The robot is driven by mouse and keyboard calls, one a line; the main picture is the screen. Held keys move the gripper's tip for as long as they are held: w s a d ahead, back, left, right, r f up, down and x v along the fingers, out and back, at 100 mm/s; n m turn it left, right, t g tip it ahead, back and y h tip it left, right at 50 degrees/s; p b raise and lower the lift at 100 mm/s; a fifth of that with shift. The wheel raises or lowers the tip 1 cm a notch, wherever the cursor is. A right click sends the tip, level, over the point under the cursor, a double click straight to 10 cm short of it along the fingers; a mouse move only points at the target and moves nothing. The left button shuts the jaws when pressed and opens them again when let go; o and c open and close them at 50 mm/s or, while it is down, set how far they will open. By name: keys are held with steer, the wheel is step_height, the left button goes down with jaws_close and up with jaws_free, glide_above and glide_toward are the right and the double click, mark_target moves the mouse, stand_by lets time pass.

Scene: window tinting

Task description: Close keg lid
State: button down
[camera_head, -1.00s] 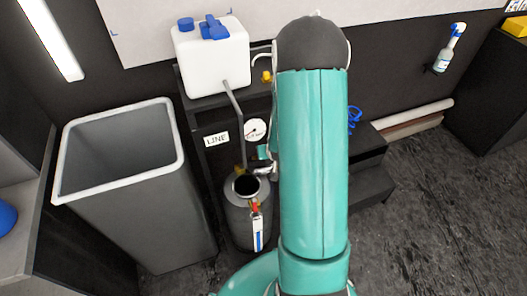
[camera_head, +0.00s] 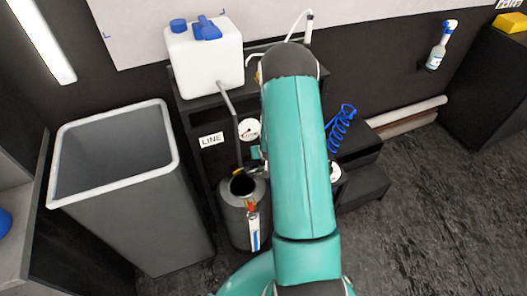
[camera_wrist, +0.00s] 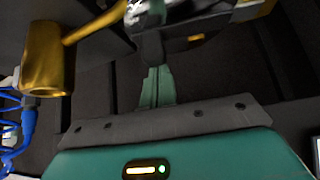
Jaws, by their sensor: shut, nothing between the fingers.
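The dark grey keg (camera_head: 230,218) stands upright on the floor beside the black stand, and its round mouth (camera_head: 243,187) shows open and dark from above. A red and white tag hangs on its front. I cannot clearly make out the lid; part of the keg's right side is hidden behind my teal arm. My gripper (camera_wrist: 153,45) is in the wrist view, shut and empty, near a blurred silver fitting at the top edge. In the head view it is mostly hidden behind my arm, just right of and above the keg's mouth.
A large grey bin (camera_head: 125,205) stands left of the keg. A white jug (camera_head: 205,62) sits on the stand, with a gauge (camera_head: 249,129) below. A blue coiled hose (camera_head: 341,128) hangs right of my arm. A brass cylinder (camera_wrist: 47,58) is close in the wrist view.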

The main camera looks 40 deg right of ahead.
mark_target(264, 165)
steer(key=shift+s+a, duration=0.15)
steer(key=s+a+m+h, duration=0.1)
steer(key=m, duration=0.1)
steer(key=s+a+m+g+h, duration=0.1)
steer(key=s+m, duration=0.1)
steer(key=shift+s+g, duration=0.15)
steer(key=shift+g, duration=0.15)
steer(key=shift+s+a+m+h, duration=0.3)
steer(key=shift+s+a, duration=0.45)
steer(key=shift+s, duration=0.2)
steer(key=shift+s+a, duration=0.3)
steer(key=shift+a, duration=0.25)
steer(key=shift+s+a, duration=0.3)
steer(key=shift+a, duration=0.25)
